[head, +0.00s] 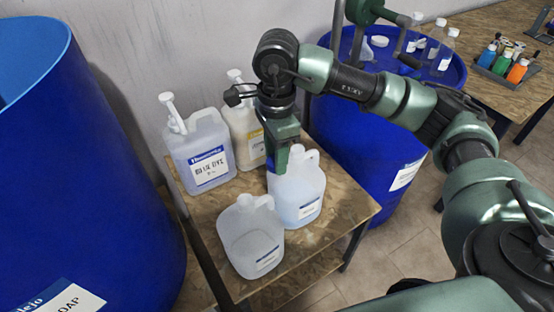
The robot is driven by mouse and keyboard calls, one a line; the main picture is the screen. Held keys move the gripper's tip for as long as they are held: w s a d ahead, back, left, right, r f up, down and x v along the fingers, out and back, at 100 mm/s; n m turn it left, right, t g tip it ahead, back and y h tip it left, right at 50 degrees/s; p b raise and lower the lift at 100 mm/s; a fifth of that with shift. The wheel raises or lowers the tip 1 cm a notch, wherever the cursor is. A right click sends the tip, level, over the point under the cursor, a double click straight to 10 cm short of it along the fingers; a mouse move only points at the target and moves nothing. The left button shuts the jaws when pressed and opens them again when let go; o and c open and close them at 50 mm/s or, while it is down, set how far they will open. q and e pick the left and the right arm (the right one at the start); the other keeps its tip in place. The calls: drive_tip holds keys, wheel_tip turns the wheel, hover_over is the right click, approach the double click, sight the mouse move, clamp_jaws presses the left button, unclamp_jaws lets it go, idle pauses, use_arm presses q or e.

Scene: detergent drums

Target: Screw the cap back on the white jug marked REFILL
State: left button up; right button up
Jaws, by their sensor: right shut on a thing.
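My right gripper (283,150) points down over the pale jug with bluish liquid (305,193) on the wooden stand. It is shut on a small blue piece (272,182) that looks like a cap, mostly hidden by the fingers. A second white jug (252,240) stands upright in front, to the left. The labels on both jugs are too small to read, so I cannot tell which is marked REFILL. My left gripper is not in view.
Two pump-top jugs, one whitish (200,150) and one cream (243,130), stand close behind on the wooden stand (325,232). A large blue drum (85,170) is at left. Another blue drum (370,135), with bottles on top, stands behind right. The stand's front right is bare.

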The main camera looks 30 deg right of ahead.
drive_tip(key=w+d+r+m+p, duration=0.1)
drive_tip(key=w+d+m+p, duration=0.3)
drive_tip(key=m, duration=0.9)
drive_tip(key=w+d+r+m+p, duration=0.15)
drive_tip(key=d+m, duration=0.35)
drive_tip(key=m, duration=0.7)
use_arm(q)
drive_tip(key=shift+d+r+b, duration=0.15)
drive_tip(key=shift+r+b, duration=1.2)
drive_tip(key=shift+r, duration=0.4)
use_arm(e)
drive_tip(key=shift+d+f, duration=0.1)
drive_tip(key=shift+f, duration=2.45)
use_arm(q)
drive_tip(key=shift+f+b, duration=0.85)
drive_tip(key=shift+b, duration=0.05)
use_arm(e)
drive_tip(key=shift+f, duration=1.35)
drive_tip(key=m+p, duration=0.1)
drive_tip(key=m, duration=0.2)
drive_tip(key=shift+s+r, duration=0.1)
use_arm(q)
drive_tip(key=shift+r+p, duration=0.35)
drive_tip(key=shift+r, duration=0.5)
use_arm(e)
drive_tip(key=shift+m, duration=1.5)
